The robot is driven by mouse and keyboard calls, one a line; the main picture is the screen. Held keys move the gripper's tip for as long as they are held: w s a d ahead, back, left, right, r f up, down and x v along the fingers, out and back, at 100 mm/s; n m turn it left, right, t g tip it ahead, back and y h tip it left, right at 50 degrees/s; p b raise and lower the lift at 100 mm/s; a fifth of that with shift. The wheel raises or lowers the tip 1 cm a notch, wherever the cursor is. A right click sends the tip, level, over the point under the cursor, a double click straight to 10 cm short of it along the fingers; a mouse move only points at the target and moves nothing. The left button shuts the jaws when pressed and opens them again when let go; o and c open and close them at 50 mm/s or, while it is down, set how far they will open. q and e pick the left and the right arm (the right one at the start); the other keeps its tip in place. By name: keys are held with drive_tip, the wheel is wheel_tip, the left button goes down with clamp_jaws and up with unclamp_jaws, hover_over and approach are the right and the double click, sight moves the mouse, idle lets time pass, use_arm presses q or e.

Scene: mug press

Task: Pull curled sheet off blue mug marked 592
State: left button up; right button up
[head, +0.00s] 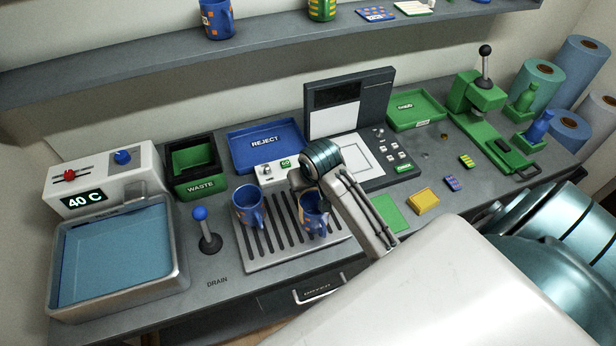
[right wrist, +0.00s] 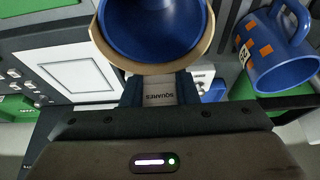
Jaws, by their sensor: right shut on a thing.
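Two blue mugs with orange patches stand on the slatted drain rack, a left mug (head: 246,208) and a right mug (head: 314,222). My right gripper (head: 307,187) is at the right mug, and my arm partly hides it. In the right wrist view, a tan curled sheet (right wrist: 152,69) wraps around the near side of this blue mug (right wrist: 155,28). My right gripper (right wrist: 160,90) is shut on the sheet's pale end, which reads "SQUARES". The other mug (right wrist: 272,58) shows a small white mark, too small to read surely. My left gripper is not in view.
The drain rack (head: 262,258) lies between a lever with a blue knob (head: 204,228) and my right arm. A water basin (head: 120,255) is left. Green WASTE bin (head: 197,182), blue REJECT tray (head: 240,148) and a dark press (head: 375,120) stand behind. A green press (head: 478,100) is right.

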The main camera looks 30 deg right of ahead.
wheel_tip(320, 180, up, 12)
drive_tip(key=p, duration=0.1)
drive_tip(key=shift+r, duration=0.2)
idle(0.9)
